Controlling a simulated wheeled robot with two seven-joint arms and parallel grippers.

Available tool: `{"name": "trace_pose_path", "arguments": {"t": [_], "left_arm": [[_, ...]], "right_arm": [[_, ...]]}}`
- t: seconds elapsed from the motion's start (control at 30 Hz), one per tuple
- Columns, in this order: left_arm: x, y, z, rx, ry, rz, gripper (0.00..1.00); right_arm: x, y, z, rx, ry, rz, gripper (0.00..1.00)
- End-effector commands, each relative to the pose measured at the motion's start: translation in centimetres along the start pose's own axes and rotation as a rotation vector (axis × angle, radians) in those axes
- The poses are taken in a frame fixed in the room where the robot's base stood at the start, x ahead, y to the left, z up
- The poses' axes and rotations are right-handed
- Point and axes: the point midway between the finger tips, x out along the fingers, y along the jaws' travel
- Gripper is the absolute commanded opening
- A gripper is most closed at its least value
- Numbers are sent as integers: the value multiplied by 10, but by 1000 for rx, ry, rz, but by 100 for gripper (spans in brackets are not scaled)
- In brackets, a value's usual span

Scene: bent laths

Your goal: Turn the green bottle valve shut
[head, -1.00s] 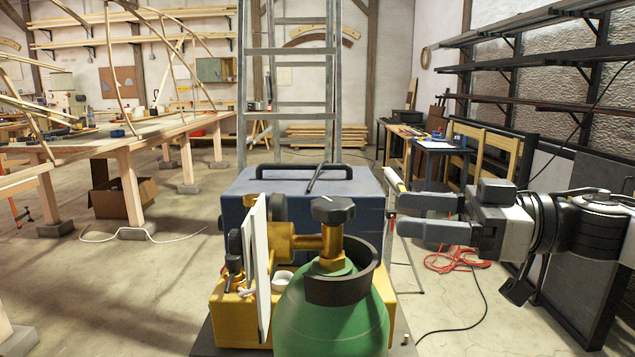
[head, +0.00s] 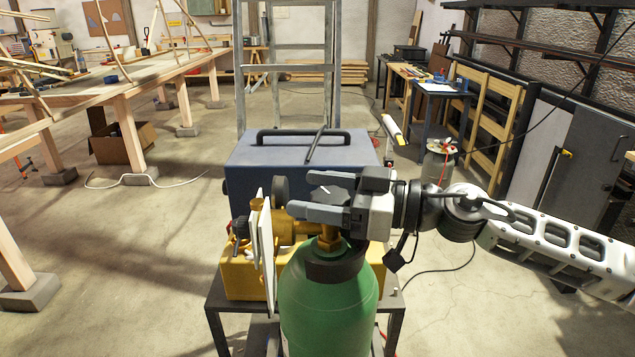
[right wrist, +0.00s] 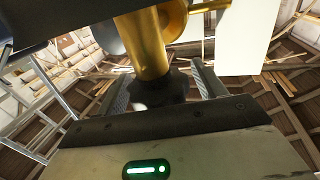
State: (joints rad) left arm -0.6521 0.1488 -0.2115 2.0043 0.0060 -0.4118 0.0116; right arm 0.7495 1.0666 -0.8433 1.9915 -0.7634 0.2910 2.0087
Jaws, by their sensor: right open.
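The green bottle (head: 328,310) stands upright with a dark collar around its neck. A brass valve (head: 290,232) sits on top, with a dark knob (head: 327,192) that is partly hidden by my right gripper. My right gripper (head: 303,199) is open at the valve top, with a finger on either side of the knob. In the right wrist view the dark knob (right wrist: 158,88) lies between the two open fingers (right wrist: 162,84), with visible gaps beside it. The brass stem (right wrist: 146,45) also shows there. My left gripper is not in view.
A white plate (head: 266,245) and gauges stand left of the valve, close to the fingers. A yellow box (head: 240,275) and a blue case (head: 250,160) are behind the bottle, on a stand (head: 215,305). A ladder (head: 240,75) rises behind.

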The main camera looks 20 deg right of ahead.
Motion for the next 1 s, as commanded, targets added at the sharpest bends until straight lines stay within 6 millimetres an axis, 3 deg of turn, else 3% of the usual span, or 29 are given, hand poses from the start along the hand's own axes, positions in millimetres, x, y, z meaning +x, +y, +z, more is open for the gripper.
{"name": "trace_pose_path", "arguments": {"t": [0.27,0.4,0.43,0.73,1.0], "left_arm": [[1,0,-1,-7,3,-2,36],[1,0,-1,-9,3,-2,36],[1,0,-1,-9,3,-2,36],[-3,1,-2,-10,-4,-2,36],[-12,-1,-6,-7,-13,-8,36]], "right_arm": [[1,0,0,0,0,1,69],[1,0,0,0,0,1,30],[1,0,0,-1,0,1,25],[1,0,-2,-3,-1,21,25],[1,2,-5,-2,-1,153,25]]}}
